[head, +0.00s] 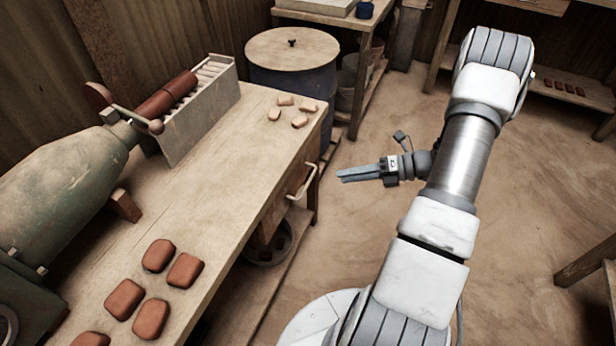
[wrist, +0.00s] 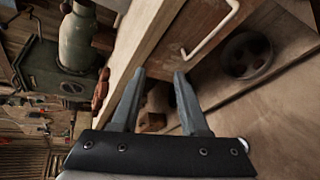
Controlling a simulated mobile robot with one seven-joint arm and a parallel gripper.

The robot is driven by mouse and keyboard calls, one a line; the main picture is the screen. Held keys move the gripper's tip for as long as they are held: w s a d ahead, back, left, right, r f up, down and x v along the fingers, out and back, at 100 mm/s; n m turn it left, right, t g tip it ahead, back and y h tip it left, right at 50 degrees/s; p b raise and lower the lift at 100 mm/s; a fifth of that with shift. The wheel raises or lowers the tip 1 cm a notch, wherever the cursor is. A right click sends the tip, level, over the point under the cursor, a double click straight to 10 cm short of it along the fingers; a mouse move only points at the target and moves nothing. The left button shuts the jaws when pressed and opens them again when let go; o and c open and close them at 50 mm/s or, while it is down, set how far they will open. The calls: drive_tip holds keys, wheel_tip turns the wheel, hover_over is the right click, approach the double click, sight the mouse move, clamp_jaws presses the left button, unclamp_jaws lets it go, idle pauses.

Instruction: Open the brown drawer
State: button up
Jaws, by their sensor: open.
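The brown drawer (head: 290,192) sits under the right edge of the workbench and looks shut. Its pale bar handle (head: 305,181) sticks out toward the aisle. The handle also shows in the wrist view (wrist: 213,38), above and to the right of my fingertips. My gripper (head: 340,175) is to the right of the handle in the head view, apart from it, with its fingers pointing left toward the bench. In the wrist view my gripper (wrist: 159,74) is open, with nothing between its fingers.
The wooden workbench (head: 225,165) carries a green press machine (head: 70,185) and several reddish tiles (head: 158,255). A lidded blue barrel (head: 293,75) stands behind the bench.

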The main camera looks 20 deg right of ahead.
sight(309, 181)
drive_tip(key=d+f+m+t+h, duration=0.2)
drive_tip(key=d+f+m+t, duration=0.3)
drive_tip(key=f+m, duration=0.35)
drive_tip(key=shift+n, duration=0.35)
drive_tip(key=b+x, duration=0.1)
drive_tip(key=x, duration=0.4)
drive_tip(key=b+x, duration=0.1)
drive_tip(key=x, duration=0.5)
drive_tip(key=b+x, duration=0.1)
drive_tip(key=x, duration=0.5)
drive_tip(key=shift+s+a+f, duration=0.2)
drive_tip(key=shift+s+f, duration=0.05)
drive_tip(key=shift+s, duration=0.05)
drive_tip(key=shift+c, duration=0.2)
clamp_jaws()
